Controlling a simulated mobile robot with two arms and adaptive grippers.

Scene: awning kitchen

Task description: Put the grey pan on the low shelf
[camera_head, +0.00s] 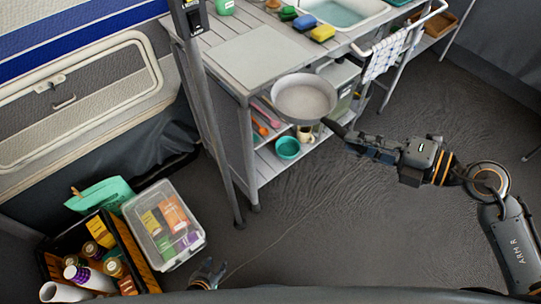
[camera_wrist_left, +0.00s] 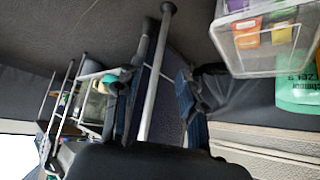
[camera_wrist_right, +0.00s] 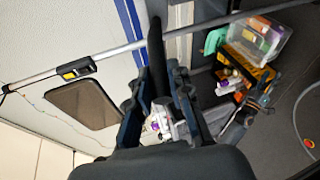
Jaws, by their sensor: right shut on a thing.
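The grey pan (camera_head: 303,98) hangs in front of the kitchen unit, below its worktop (camera_head: 262,60) in the head view. My right gripper (camera_head: 352,138) is shut on the pan's dark handle, which shows between the fingers in the right wrist view (camera_wrist_right: 157,60). The pan's round body faces the unit and covers part of its shelves; I cannot tell whether it touches them. The low shelf (camera_head: 268,170) shows below and left of the pan. My left gripper (camera_head: 208,272) is open and empty near the bottom edge, its fingers apart in the left wrist view.
A teal bowl (camera_head: 287,148), a mug (camera_head: 305,134) and utensils (camera_head: 262,122) occupy the shelves. A grey post (camera_head: 215,130) stands at the unit's left. A clear box (camera_head: 165,225) and a black crate (camera_head: 128,250) lie left. The floor before the unit is clear.

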